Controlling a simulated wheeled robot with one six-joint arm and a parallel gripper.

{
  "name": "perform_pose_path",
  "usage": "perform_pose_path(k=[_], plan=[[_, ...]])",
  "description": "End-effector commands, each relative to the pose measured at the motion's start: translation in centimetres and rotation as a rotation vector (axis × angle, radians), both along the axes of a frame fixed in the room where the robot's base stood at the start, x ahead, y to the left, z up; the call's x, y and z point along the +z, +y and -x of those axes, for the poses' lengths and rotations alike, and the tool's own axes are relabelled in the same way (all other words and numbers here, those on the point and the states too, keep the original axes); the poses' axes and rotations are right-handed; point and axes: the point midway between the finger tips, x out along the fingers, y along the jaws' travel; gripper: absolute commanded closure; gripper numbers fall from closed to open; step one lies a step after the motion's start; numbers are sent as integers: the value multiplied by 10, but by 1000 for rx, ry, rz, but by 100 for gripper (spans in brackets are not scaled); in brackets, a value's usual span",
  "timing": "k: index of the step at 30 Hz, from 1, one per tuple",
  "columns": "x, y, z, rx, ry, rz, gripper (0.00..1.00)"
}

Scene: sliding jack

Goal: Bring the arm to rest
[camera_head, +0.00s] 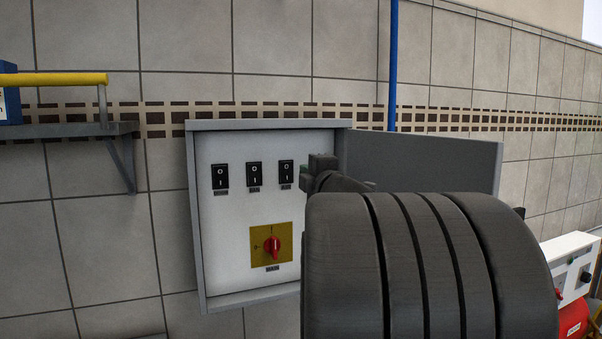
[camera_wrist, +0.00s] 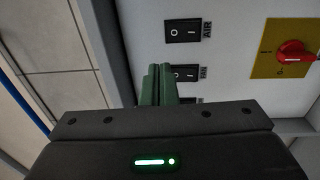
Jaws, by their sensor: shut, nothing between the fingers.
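My dark arm fills the lower right of the head view and hides part of the cabinet's right side.
A red rotary switch (camera_head: 272,247) sits on a yellow plate low in the cabinet. The cabinet door (camera_head: 425,165) stands open to the right. A white box (camera_head: 568,262) stands at right.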

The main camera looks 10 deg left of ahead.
Motion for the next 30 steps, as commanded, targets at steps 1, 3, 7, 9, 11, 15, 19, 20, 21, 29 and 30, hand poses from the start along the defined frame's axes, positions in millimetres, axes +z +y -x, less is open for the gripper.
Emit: perform_pose_path(k=[1,3,7,9,11,15,19,20,21,29,30], plan=[[1,-3,4,0,-2,1,100],[1,-5,7,-1,-1,1,100],[1,-6,9,0,0,0,100],[1,-6,9,0,0,0,100],[1,-6,9,0,0,0,100],[1,-6,9,0,0,0,100],[0,-3,4,1,1,1,100],[0,-1,2,2,1,1,100],[0,1,-1,2,0,0,100],[-6,25,-36,2,3,0,100],[-6,29,-41,2,2,1,100]])
